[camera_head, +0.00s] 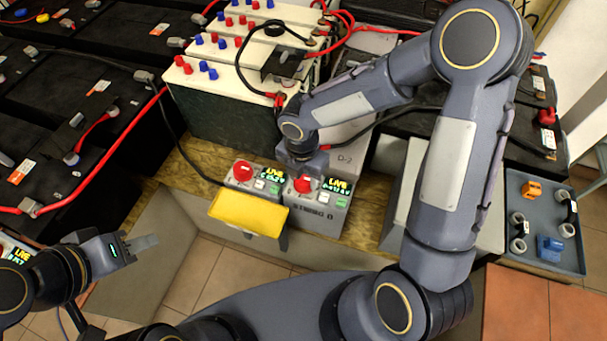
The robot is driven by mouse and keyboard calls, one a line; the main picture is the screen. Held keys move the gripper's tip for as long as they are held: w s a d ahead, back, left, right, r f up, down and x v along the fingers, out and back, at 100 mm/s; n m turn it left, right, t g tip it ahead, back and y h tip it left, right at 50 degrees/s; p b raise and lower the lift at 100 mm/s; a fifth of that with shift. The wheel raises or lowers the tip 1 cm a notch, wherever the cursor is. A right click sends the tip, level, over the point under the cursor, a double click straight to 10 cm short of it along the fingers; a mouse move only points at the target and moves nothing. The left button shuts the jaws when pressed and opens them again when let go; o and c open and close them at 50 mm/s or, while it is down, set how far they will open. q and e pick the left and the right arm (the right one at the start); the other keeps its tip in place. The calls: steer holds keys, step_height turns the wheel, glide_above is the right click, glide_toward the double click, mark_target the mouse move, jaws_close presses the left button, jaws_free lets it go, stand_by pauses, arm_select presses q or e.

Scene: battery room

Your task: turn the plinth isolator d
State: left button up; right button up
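A grey isolator box (318,212), with lettering that looks like "STRING D" on its front, stands on the wooden plinth. It has a red rotary knob (303,184) and a lit display (337,187) reading "LIVE". A second isolator box (268,179) with a red knob (243,170) stands just left of it, with a yellow panel (248,212) at its front. My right gripper (301,155) hangs just above and behind the right-hand knob, apparently clear of it; its fingers cannot be made out. My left gripper (148,242) is empty at lower left, away from both boxes; its finger gap is unclear.
White-topped batteries (225,88) with red and blue caps and loose cables stand behind the boxes. Black batteries (85,110) fill the left. A blue-grey tray (540,255) with orange and blue parts lies at right. A third live display (14,250) shows at far left.

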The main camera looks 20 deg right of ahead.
steer(key=c, duration=0.5)
steer(key=shift+m, duration=0.3)
steer(key=m+b, duration=0.1)
steer(key=m, duration=0.6)
steer(key=shift+b, duration=0.4)
steer(key=m+b, duration=0.1)
steer(key=m, duration=0.4)
steer(key=shift+w+m, duration=0.1)
steer(key=shift+m, duration=0.2)
steer(key=m+b, duration=0.1)
steer(key=m, duration=0.3)
steer(key=shift+m, duration=0.3)
